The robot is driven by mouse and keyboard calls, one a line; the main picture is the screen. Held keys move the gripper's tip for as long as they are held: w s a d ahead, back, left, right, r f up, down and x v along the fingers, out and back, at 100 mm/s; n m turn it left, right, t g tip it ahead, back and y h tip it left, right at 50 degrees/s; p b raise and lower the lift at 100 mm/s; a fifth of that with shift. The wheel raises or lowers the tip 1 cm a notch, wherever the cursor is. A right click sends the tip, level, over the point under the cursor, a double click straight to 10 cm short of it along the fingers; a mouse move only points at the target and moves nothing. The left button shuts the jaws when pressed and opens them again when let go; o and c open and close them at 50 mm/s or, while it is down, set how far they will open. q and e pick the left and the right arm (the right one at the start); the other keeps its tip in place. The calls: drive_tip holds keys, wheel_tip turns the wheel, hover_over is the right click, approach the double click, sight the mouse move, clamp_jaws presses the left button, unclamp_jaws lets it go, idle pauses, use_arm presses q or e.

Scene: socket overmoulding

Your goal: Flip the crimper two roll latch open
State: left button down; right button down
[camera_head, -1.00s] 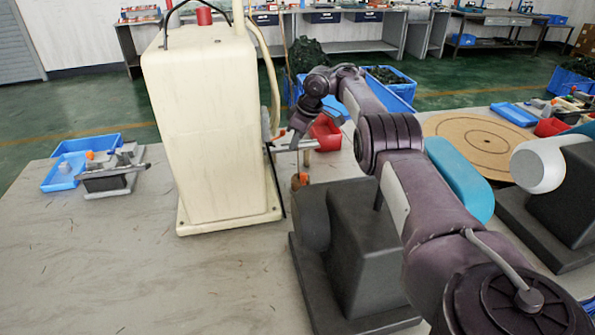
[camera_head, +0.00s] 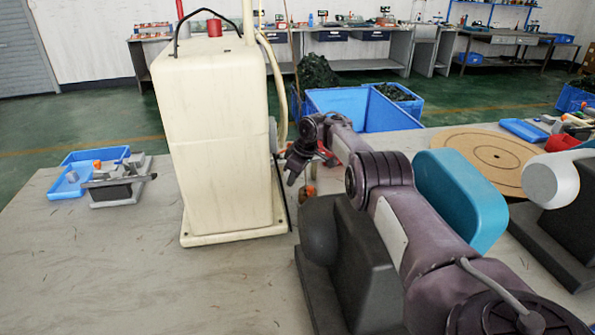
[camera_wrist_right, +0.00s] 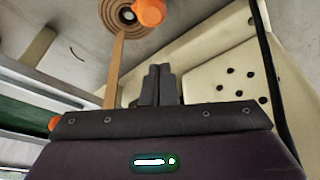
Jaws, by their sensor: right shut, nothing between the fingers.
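A cream machine (camera_head: 222,140), which I take to be the crimper, stands upright on the bench in the head view. My right gripper (camera_head: 290,178) is beside its right side, pointing down. In the right wrist view the gripper's fingers (camera_wrist_right: 157,84) are shut together and empty. An orange knob (camera_wrist_right: 149,12) and a brown ringed reel (camera_wrist_right: 112,20) show beyond the fingertips, apart from them. A tan strip (camera_wrist_right: 114,70) runs down from the reel. The cream panel with holes (camera_wrist_right: 235,85) is to the right. I cannot make out the roll latch for certain. My left gripper is not seen.
A blue tray and small grey fixture (camera_head: 118,192) sit at the bench's left. Dark grey blocks (camera_head: 345,255) stand under my right arm. A blue bin (camera_head: 350,105) is behind, and a round wooden disc (camera_head: 485,157) lies to the right. The front left bench is clear.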

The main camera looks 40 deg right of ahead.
sight(311, 193)
drive_tip(key=s+p, duration=0.1)
drive_tip(key=d+p, duration=0.1)
drive_tip(key=s+p, duration=0.1)
drive_tip(key=shift+s+d+r, duration=0.2)
drive_tip(key=shift+s+r, duration=0.05)
drive_tip(key=shift+s, duration=0.05)
drive_tip(key=shift+s+d+p, duration=0.15)
drive_tip(key=shift+s+p, duration=0.15)
drive_tip(key=shift+s, duration=0.05)
drive_tip(key=shift+s+f, duration=0.2)
drive_tip(key=shift+r+m+p, duration=0.1)
drive_tip(key=shift+m+p, duration=0.3)
drive_tip(key=shift+p, duration=0.25)
drive_tip(key=shift+d+m+p, duration=0.1)
drive_tip(key=shift+m+p, duration=0.2)
drive_tip(key=shift+m, duration=0.1)
drive_tip(key=shift+h, duration=0.3)
